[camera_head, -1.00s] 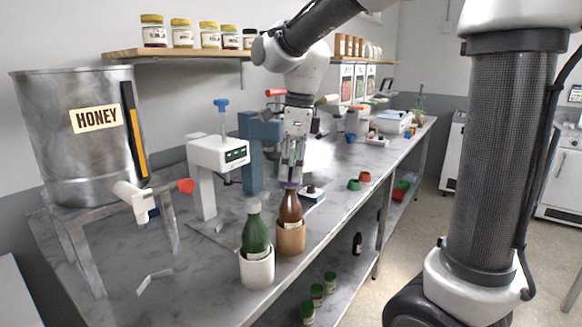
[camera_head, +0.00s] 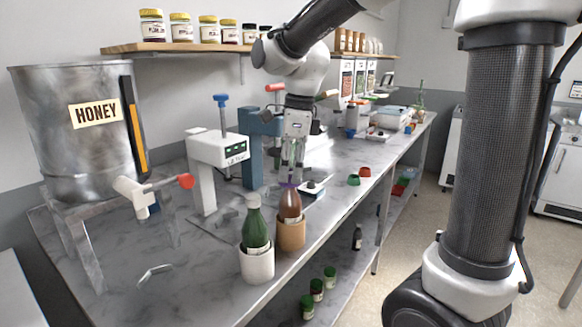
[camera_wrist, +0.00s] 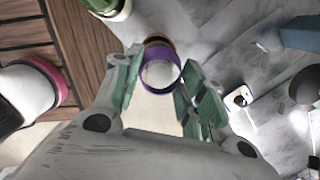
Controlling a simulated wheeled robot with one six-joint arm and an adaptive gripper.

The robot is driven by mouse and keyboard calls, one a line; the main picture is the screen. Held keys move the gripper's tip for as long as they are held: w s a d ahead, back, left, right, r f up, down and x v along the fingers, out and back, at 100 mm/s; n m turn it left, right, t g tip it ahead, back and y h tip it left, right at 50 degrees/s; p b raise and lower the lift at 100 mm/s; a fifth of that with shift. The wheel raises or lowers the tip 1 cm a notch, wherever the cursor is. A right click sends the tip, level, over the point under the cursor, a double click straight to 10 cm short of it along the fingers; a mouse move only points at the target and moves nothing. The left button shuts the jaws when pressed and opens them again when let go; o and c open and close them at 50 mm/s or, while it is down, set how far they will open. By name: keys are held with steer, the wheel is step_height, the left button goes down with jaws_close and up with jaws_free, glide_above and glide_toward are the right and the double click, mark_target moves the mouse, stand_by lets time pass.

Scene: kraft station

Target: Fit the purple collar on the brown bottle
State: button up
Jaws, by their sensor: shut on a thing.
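My gripper (camera_head: 290,176) is pointed down over the brown bottle (camera_head: 290,206), which stands upright in a tan cup (camera_head: 291,233). It is shut on the purple collar (camera_head: 288,185), a ring that shows between the fingertips in the wrist view (camera_wrist: 149,73). In the head view the collar is at the top of the brown bottle; I cannot tell whether it is around the neck or just above it. In the wrist view a brown rim (camera_wrist: 157,38) shows just behind the collar, and most of the bottle is hidden.
A green bottle (camera_head: 254,228) in a white cup (camera_head: 257,264) stands close at the left. A white press-like device (camera_head: 217,150) and the honey tank (camera_head: 75,135) are farther left. Green and red caps (camera_head: 353,180) lie on the bench to the right.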

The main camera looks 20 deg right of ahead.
steer(key=shift+f, duration=0.3)
steer(key=shift+f, duration=0.35)
stand_by(0.4)
steer(key=o, duration=0.8)
steer(key=o, duration=0.5)
steer(key=shift+o, duration=0.2)
steer(key=shift+r, duration=0.15)
